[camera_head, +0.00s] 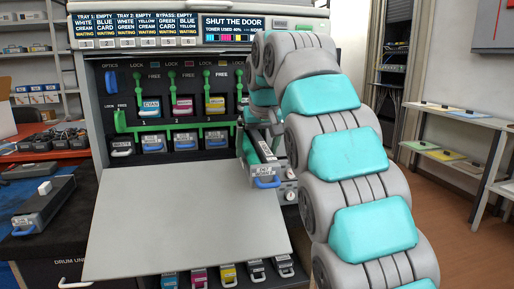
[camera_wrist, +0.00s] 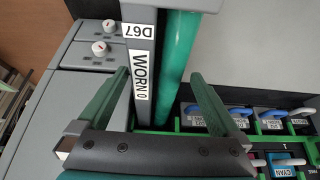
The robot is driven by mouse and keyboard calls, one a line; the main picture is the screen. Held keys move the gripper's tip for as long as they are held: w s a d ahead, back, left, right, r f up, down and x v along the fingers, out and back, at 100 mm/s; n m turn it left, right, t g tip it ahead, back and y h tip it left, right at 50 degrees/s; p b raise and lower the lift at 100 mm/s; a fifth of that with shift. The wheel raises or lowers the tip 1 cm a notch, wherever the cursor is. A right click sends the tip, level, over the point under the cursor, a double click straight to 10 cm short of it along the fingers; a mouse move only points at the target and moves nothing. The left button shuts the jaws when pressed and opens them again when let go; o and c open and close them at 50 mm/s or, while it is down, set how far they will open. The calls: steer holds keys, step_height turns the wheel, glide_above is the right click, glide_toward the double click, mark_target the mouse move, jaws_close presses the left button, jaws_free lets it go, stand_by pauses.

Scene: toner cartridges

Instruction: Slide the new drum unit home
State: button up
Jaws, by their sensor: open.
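The drum unit (camera_head: 263,165), a long grey body with a blue handle, sticks out of the rightmost slot of the open printer (camera_head: 97,100). In the wrist view the unit (camera_wrist: 143,60) shows labels "D67" and "WORN 0" and a green roller along its side. My gripper (camera_wrist: 160,77) is open, with one finger on each side of the unit; I cannot tell whether they touch it. The other drum units (camera_head: 153,143) sit in their slots to the left. A green lock bar (camera_head: 180,126) with upright end levers runs above them.
The grey door (camera_head: 180,220) is folded down in front of the slots. Toner cartridges with green levers (camera_head: 171,80) sit above, more cartridges (camera_head: 228,274) below. Another drum unit (camera_head: 42,208) lies on the dark left bench. A sign reads "SHUT THE DOOR".

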mark_target(260, 155)
steer(key=shift+s+d+f+b, duration=0.15)
steer(key=shift+s+b, duration=0.15)
steer(key=shift+s, duration=0.25)
steer(key=shift+s+d+r+b, duration=0.15)
steer(key=shift+s+b, duration=0.15)
steer(key=shift+s, duration=0.2)
steer(key=shift+s+d+b, duration=0.25)
steer(key=shift+s+b, duration=0.1)
steer(key=shift+s, duration=0.55)
steer(key=shift+p+v, duration=1)
steer(key=shift+v, duration=3.05)
